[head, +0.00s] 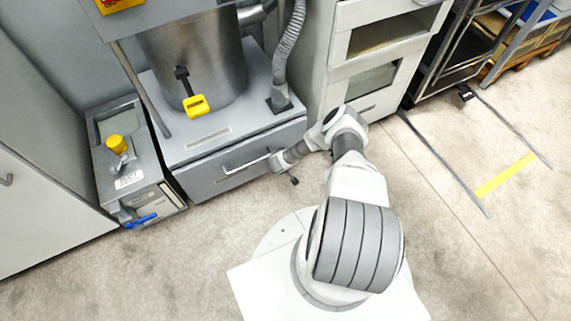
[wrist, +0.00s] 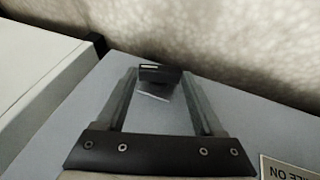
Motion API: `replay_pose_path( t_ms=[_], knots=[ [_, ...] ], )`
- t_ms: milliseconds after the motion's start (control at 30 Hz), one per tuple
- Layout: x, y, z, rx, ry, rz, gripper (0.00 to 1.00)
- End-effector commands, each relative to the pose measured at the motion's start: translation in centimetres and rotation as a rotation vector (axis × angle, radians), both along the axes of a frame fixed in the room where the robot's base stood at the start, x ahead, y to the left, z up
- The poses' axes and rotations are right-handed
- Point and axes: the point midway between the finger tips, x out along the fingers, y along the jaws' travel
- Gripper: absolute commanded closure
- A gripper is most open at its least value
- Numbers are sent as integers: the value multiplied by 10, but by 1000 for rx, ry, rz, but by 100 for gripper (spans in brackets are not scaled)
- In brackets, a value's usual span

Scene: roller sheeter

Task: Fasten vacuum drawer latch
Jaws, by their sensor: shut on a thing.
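The vacuum drawer (head: 235,165) is a grey drawer front with a pale bar handle (head: 245,163), low in the machine, and it looks pushed in. My gripper (head: 275,163) is at the right end of this front, close to the handle's right end. In the wrist view, the two grey fingers of my gripper (wrist: 160,78) point towards the grey front (wrist: 255,115). A small dark piece, apparently the latch (wrist: 160,70), sits between the fingertips. The fingers are closed on it.
A grey box (head: 120,160) with a yellow knob and a blue-handled valve stands left of the drawer. A white cabinet (head: 365,75) stands close on the right. A steel drum (head: 200,60) with a yellow-tipped lever is above.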

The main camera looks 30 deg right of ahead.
Motion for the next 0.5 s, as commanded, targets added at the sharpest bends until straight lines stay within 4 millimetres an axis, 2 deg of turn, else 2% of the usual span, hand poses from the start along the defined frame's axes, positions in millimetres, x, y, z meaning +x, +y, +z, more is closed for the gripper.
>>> replay_pose_path(
  t_ms=[500],
  knots=[
    [1, 8, -3, -267, -12, 8, 86]
  ],
)
